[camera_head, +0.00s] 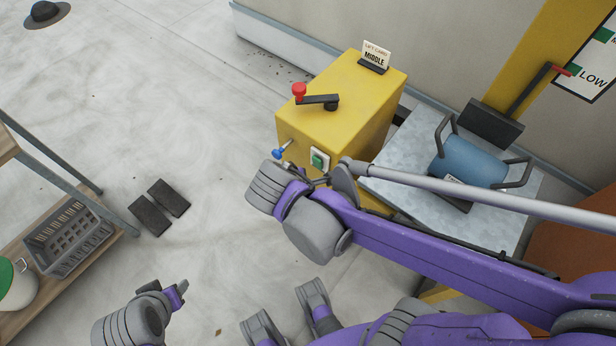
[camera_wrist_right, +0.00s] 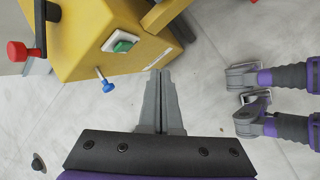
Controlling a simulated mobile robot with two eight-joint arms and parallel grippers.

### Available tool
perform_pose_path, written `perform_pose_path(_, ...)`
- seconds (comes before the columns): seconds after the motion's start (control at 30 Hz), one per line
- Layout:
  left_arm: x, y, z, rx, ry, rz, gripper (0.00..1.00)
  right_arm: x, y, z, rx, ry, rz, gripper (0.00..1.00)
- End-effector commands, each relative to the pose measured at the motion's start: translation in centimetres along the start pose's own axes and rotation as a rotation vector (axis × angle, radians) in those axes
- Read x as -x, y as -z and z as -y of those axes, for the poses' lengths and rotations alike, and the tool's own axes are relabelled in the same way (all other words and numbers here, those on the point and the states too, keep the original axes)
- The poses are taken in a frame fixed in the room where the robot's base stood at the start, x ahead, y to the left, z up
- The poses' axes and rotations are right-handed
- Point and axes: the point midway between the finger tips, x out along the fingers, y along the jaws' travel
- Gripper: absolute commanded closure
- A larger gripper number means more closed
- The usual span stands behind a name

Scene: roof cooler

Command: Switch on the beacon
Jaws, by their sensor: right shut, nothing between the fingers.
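A yellow box (camera_head: 345,95) carries a green switch (camera_head: 318,160) in a pale frame on its front face. The switch shows closer in the right wrist view (camera_wrist_right: 124,46). A blue-knobbed lever (camera_head: 279,153) sticks out beside it. I cannot make out a beacon lamp. My right gripper (camera_head: 320,181) is just in front of the box, its fingers partly hidden by my wrist. In the right wrist view its fingers (camera_wrist_right: 160,75) are together and empty, with the tips apart from the switch. My left gripper (camera_head: 181,288) is low at the left, over the floor, away from the box.
A red-knobbed crank (camera_head: 299,90) and a "MIDDLE" sign (camera_head: 375,57) are on top of the box. A shelf with a grey basket (camera_head: 68,238) is at left. The floor between is mostly clear.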

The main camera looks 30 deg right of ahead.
Motion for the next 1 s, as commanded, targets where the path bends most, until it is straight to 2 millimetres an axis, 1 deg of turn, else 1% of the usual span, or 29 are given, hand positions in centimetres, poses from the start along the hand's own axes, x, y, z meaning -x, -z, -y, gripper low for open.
perform_pose_path(0.03,-3.1,-1.4,0.0,0.0,0.0,0.012,0.5,-2.5,2.4,0.1,0.165,-0.027,0.065,1.0)
perform_pose_path(0.1,-5.3,-2.2,0.0,0.0,0.0,0.02,0.5,-3.9,4.2,-0.6,0.372,-0.063,0.165,1.0)
perform_pose_path(0.2,-7.7,-3.1,0.0,0.0,0.0,0.028,0.5,-5.1,6.6,-1.4,0.592,-0.098,0.289,1.0)
perform_pose_path(0.3,-9.1,-3.5,0.0,0.0,0.0,0.033,0.5,-5.4,8.3,-1.8,0.729,-0.117,0.376,1.0)
perform_pose_path(0.43,-9.7,-3.7,0.0,0.0,0.0,0.035,0.5,-5.3,9.1,-2.1,0.804,-0.127,0.43,1.0)
perform_pose_path(0.77,-9.5,-3.7,0.0,0.0,0.0,0.035,0.5,-5.1,9.0,-2.3,0.811,-0.127,0.436,1.0)
perform_pose_path(0.87,-9.7,-3.7,0.0,0.0,0.0,0.035,0.5,-5.6,8.8,-2.4,0.81,-0.126,0.436,1.0)
perform_pose_path(1.0,-10.4,-3.9,0.0,0.0,0.0,0.038,0.5,-7.3,8.2,-2.8,0.807,-0.124,0.437,1.0)
